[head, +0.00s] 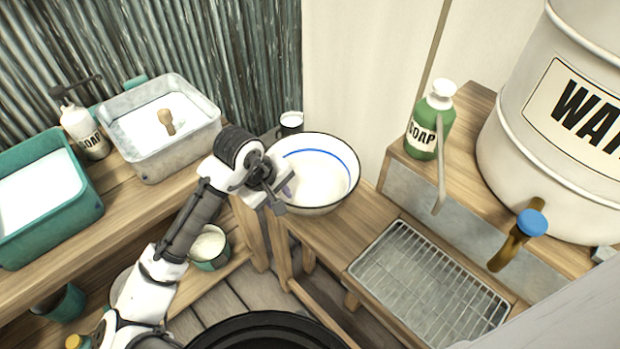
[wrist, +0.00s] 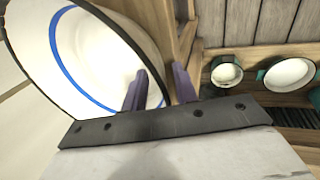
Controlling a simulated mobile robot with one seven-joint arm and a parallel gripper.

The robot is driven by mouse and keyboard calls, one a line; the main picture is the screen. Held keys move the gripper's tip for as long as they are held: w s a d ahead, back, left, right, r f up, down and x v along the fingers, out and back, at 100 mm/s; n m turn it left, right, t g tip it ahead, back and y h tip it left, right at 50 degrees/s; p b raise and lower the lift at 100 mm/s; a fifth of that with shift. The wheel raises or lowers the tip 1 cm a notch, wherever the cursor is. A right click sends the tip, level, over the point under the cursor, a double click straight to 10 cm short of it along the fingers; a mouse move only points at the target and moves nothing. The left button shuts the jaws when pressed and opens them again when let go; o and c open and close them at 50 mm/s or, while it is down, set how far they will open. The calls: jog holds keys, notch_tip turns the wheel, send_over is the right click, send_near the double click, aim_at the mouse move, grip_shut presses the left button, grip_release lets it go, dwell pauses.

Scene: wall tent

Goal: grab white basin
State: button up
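The white basin (head: 325,178) has a dark rim and a blue line around its inside. It stands upright on the wooden bench, right of my gripper in the head view. My gripper (head: 284,193) is at the basin's left edge. In the wrist view the basin (wrist: 105,55) fills the upper left. There, one purple finger of my gripper (wrist: 160,85) overlaps the basin's inside and the other is outside it. The rim runs between the fingers with a visible gap, so the gripper looks open around the rim. Finger contact with the wall cannot be told.
A wire rack (head: 430,285) lies right of the basin. A green soap bottle (head: 432,120) and a large white water barrel (head: 560,110) stand at the right. A cup (head: 291,122) is behind the basin. A clear tub (head: 160,130) and teal tub (head: 45,210) are left.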

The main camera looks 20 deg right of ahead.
grip_shut()
dwell(0.5)
